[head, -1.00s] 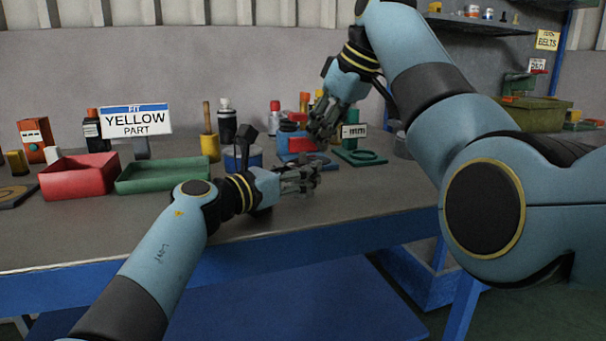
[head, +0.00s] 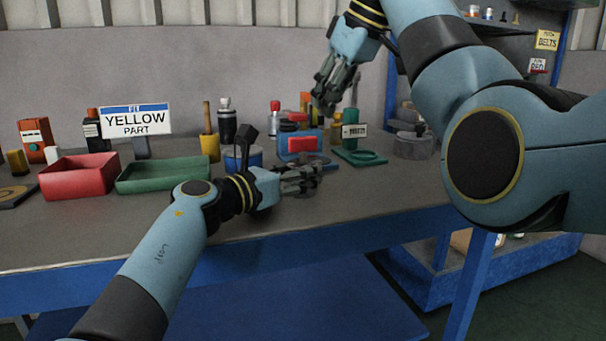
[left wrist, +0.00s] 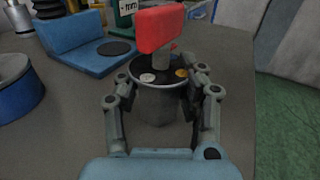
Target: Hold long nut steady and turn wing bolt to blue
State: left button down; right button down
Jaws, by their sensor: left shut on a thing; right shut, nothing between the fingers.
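The long nut (left wrist: 158,106) is a grey upright post between my left gripper's fingers (left wrist: 160,112), which are shut on it. On its top is a dark disc with a white dot (left wrist: 147,77) and a yellow dot (left wrist: 181,73); I see no blue dot. The wing bolt rises from the disc on a grey shaft, with a flat red wing (left wrist: 160,28) broadside to the wrist camera. In the head view the red wing (head: 302,144) stands just above my left gripper (head: 302,180). My right gripper (head: 328,100) is shut and empty, above and apart from the wing.
A blue bracket (left wrist: 82,45) stands close to the nut. A blue round container (head: 240,158), a green tray (head: 165,178) and a red tray (head: 78,180) are to the left. A green stand with a small sign (head: 355,131) is to the right. A sign (head: 136,121) reads "FIT YELLOW PART".

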pick_arm(q)
jog(key=c, duration=0.7)
grip_release()
